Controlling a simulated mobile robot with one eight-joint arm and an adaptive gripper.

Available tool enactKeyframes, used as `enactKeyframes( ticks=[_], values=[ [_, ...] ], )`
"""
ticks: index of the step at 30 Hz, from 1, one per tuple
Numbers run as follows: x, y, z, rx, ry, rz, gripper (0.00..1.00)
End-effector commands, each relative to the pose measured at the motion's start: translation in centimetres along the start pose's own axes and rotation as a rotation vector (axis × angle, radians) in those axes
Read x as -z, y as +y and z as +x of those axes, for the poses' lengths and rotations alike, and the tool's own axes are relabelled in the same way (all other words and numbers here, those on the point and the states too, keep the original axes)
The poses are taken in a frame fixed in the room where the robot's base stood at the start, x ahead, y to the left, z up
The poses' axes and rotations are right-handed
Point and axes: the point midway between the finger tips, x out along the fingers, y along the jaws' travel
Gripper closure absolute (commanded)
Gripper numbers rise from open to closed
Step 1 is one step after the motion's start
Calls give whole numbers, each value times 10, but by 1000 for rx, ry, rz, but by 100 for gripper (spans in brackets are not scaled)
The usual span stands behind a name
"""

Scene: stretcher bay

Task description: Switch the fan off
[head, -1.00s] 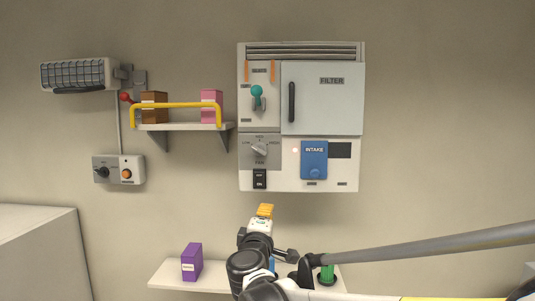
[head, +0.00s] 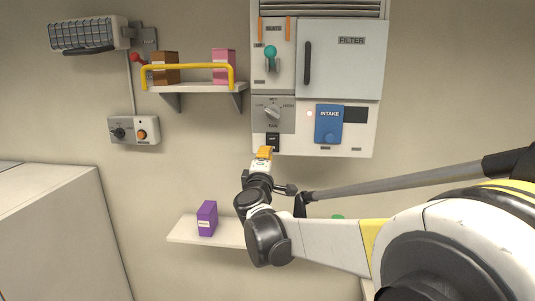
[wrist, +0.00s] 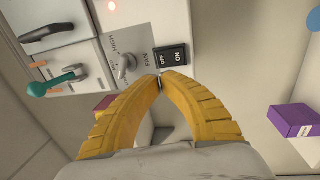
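The wall unit (head: 350,142) carries a grey fan panel with a rotary fan knob (head: 272,113) and, below it, a black rocker switch (head: 273,138). In the wrist view the rocker switch (wrist: 171,58) reads OFF on its left half and ON on its right half. I cannot tell which half is pressed. My gripper (head: 265,149) points at the panel just below the switch, hiding its lower part. In the wrist view the yellow fingers of my gripper (wrist: 160,77) meet at the tips, shut and empty, just beside the switch. Contact is not clear.
A blue intake cover (head: 329,124) and a small lit lamp (head: 309,114) are right of the knob. A teal-knobbed lever (head: 271,58) is above. A shelf with a yellow rail (head: 185,67) is at left; a lower shelf (head: 185,231) holds a purple box (head: 207,219).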

Motion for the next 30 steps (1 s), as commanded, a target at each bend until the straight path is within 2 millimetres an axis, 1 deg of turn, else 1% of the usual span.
enactKeyframes(
  ticks=[1,6,9,12,15,18,30],
  values=[
    [0,3,13,0,-1,-1,100],
    [0,3,49,1,-1,1,100],
    [-1,3,67,0,-1,0,100],
    [0,3,80,0,-1,0,100],
    [0,2,88,0,0,0,100],
    [0,1,93,0,0,1,100],
    [0,-1,96,0,0,1,100]
  ],
)
